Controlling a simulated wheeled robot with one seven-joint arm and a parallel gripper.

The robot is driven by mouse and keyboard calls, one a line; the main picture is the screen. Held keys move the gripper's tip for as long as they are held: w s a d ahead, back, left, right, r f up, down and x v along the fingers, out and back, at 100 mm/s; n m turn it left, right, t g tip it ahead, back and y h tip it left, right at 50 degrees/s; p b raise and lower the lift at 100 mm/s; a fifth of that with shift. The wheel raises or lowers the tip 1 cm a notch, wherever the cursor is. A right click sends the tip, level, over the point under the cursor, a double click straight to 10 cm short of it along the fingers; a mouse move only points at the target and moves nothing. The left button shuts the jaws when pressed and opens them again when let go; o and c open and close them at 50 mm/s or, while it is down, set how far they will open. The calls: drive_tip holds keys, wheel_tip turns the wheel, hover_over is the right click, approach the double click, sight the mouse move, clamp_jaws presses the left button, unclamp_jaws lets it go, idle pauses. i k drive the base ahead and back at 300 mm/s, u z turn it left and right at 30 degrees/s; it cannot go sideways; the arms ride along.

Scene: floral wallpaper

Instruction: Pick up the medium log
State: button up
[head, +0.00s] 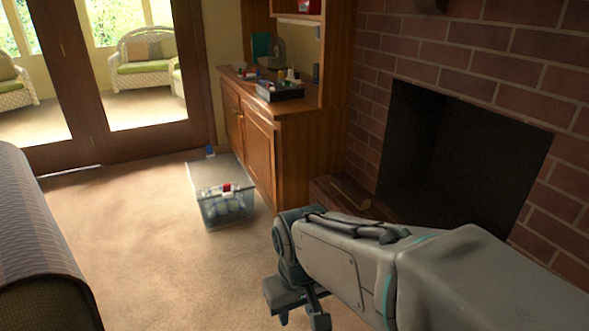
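No log can be made out for certain in the head view. A small pale brown strip (350,191) lies on the brick hearth ledge in front of the fireplace; I cannot tell whether it is a log. My gripper (301,317) hangs low over the carpet at the bottom centre, pointing down. Its fingers look apart, with carpet between them and nothing held. My arm covers the lower right, including part of the hearth and the floor in front of it.
A dark fireplace opening (455,155) is in the brick wall at right. A wooden cabinet (262,160) with items on top stands left of it. A clear plastic bin (226,207) sits on the carpet. A couch (35,225) is at left. Open carpet (130,240) lies between.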

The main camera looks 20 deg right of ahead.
sight(361, 201)
drive_tip(key=i, duration=3.3)
drive_tip(key=z, duration=2.85)
drive_tip(key=i, duration=0.5)
drive_tip(key=z, duration=0.05)
